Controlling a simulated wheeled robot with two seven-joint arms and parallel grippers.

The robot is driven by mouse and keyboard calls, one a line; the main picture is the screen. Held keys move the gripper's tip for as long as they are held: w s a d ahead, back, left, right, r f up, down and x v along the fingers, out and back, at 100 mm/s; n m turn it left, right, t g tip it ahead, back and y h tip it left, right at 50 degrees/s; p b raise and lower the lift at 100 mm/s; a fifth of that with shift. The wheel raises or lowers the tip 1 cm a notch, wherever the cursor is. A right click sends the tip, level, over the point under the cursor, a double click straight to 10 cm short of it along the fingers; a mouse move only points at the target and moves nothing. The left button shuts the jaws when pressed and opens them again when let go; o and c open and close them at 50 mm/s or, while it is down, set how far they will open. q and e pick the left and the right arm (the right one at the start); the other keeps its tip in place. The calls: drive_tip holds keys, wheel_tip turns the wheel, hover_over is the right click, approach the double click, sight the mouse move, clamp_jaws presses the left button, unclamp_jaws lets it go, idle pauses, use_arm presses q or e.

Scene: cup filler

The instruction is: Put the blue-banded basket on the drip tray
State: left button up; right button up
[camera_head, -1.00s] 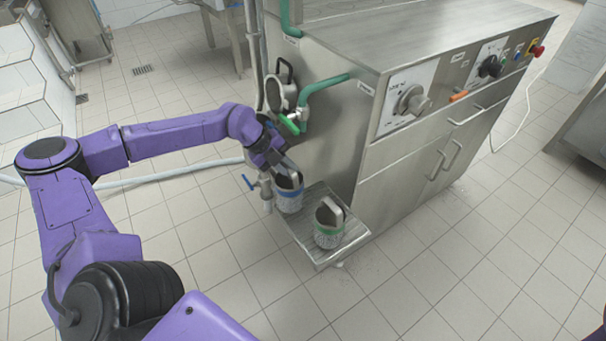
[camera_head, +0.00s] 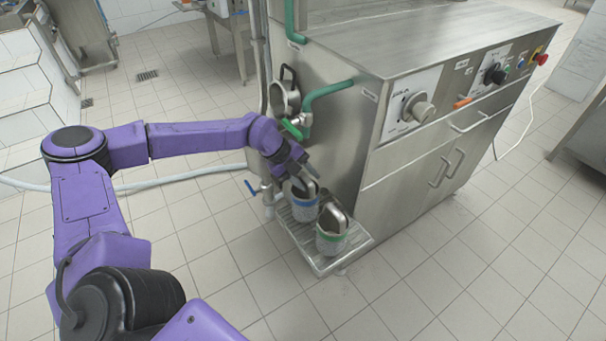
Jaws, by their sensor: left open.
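The blue-banded basket (camera_head: 304,211) is a grey mesh cup with a blue band near its rim and a metal handle on top. It stands upright over the back part of the drip tray (camera_head: 323,267), seemingly resting on it. The drip tray is a ribbed metal shelf on the machine's left side. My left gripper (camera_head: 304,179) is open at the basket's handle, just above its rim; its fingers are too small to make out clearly. My right gripper is out of view.
A green-banded basket (camera_head: 331,245) stands at the tray's front, close beside the blue-banded one. A green spout pipe (camera_head: 327,92) and a green-handled valve (camera_head: 292,128) sit above the tray. A blue-handled tap (camera_head: 252,188) is left of it. The floor in front is clear.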

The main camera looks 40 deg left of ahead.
use_arm(q)
drive_tip(key=p+v, duration=0.2)
drive_tip(key=v, duration=1)
